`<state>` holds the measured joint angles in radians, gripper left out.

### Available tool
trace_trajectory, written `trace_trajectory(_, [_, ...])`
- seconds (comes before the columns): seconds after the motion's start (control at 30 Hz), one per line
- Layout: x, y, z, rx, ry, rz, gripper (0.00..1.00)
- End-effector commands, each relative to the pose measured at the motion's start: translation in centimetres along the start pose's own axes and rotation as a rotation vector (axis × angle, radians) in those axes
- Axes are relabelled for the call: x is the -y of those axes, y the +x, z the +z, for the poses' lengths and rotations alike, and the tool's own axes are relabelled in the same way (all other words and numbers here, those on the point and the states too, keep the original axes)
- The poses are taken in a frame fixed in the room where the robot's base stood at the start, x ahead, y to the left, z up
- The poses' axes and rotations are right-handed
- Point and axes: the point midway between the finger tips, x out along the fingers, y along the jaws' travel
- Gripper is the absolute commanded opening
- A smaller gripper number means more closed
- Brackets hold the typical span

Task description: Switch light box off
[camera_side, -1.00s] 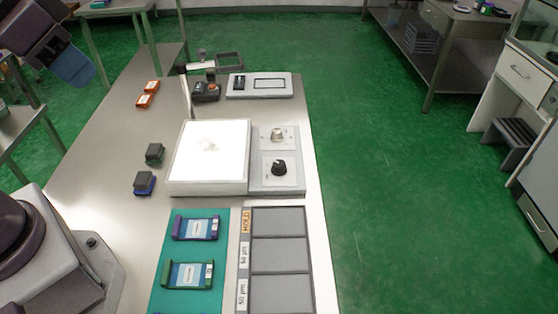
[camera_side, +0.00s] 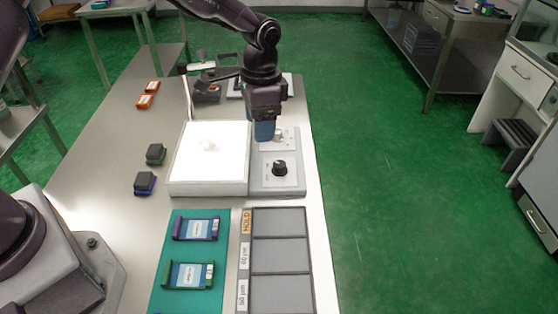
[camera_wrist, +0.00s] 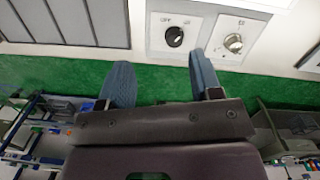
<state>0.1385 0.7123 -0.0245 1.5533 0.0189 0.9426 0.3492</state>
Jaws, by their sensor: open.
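The light box (camera_side: 209,157) glows bright white in the side view. On its right is a grey control panel (camera_side: 262,188) with two knobs. The black knob (camera_side: 279,167) is nearer the side camera and shows in the wrist view (camera_wrist: 174,36), with "OFF" printed to its left. The silver knob (camera_side: 278,134) is farther back and is also in the wrist view (camera_wrist: 233,43). My gripper (camera_side: 265,133) points down over the panel beside the silver knob, partly covering that plate. In the wrist view my blue-grey fingers (camera_wrist: 159,60) are apart and empty, with the black knob beyond them.
A teal mat (camera_side: 196,250) holds two cartridge-like items. A grey tray (camera_side: 281,225) with compartments lies to its right. Small blocks (camera_side: 145,183) sit left of the light box. A thin upright post (camera_side: 187,100) stands behind it. Green floor lies beyond the table's right edge.

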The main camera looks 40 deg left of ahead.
Motion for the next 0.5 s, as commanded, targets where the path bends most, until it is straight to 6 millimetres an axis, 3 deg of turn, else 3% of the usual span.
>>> trace_trajectory(0.03, [0.3,1.1,-1.2,0.002,0.036,0.001,0.59])
trace_trajectory(0.1, [0.8,1.5,-2.8,-0.015,0.089,-0.006,0.59])
trace_trajectory(0.2, [1.4,-0.1,-4.4,-0.064,0.155,-0.03,0.59])
trace_trajectory(0.37, [1.4,0.5,-4.3,-0.057,0.208,-0.029,0.59])
trace_trajectory(0.5, [1.4,2.5,-4.4,-0.055,0.208,-0.028,0.59])
